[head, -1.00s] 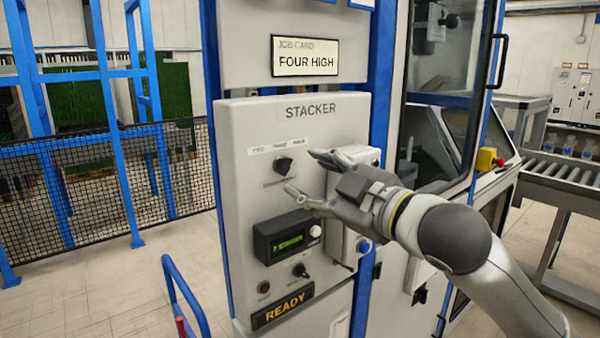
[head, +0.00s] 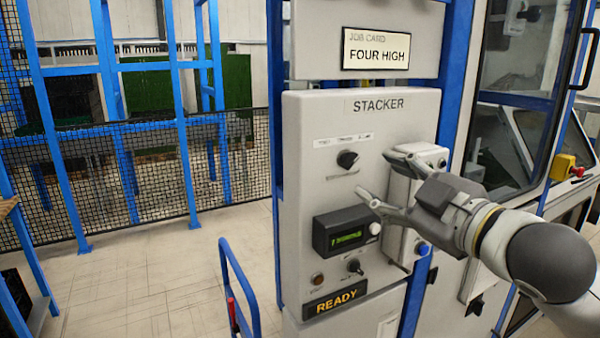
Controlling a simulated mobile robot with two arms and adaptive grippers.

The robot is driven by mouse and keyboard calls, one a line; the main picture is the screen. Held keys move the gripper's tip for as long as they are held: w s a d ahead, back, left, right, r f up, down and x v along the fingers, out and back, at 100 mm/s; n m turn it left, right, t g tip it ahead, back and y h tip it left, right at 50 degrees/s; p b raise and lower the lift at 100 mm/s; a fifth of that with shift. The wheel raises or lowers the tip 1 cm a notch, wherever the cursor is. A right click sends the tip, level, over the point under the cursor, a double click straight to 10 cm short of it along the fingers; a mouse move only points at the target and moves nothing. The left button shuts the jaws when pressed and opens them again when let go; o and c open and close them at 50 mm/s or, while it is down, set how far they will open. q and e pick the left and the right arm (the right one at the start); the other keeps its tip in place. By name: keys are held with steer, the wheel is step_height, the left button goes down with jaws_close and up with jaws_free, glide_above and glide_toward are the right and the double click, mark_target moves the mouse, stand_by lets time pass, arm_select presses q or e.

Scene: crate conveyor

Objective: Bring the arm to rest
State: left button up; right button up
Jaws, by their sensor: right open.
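My right gripper (head: 376,175) is open and empty in front of the grey STACKER panel (head: 300,150). Its fingers are spread, one above the other, and point left toward the panel. The black selector knob (head: 348,159) is left of the upper fingertip, with a visible gap in the picture. A small display (head: 346,230) with green text sits below the lower finger. My left gripper is not in view.
A job card (head: 376,50) above the panel reads FOUR HIGH. A READY sign (head: 336,299) is at the bottom. A blue rail (head: 240,285) stands at lower left, and a red emergency button (head: 577,171) at right. The floor on the left is open before a mesh fence (head: 100,170).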

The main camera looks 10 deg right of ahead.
step_height(320, 180, down, 27)
steer(key=s+m+g+h, duration=0.3)
steer(key=m+g, duration=0.2)
steer(key=s+f+m+g+h, duration=0.3)
steer(key=s+f+m+g, duration=0.4)
steer(key=s+f, duration=1.65)
step_height(320, 180, down, 26)
steer(key=n+g, duration=0.1)
steer(key=g, duration=0.2)
steer(key=s+d+f, duration=0.2)
steer(key=s+f, duration=0.6)
steer(key=s+d+f, duration=0.1)
steer(key=s+f, duration=0.6)
steer(key=s, duration=0.2)
steer(key=shift+d+f+n+g, duration=0.3)
steer(key=shift+d+f+g, duration=0.05)
steer(key=shift+f+g, duration=0.05)
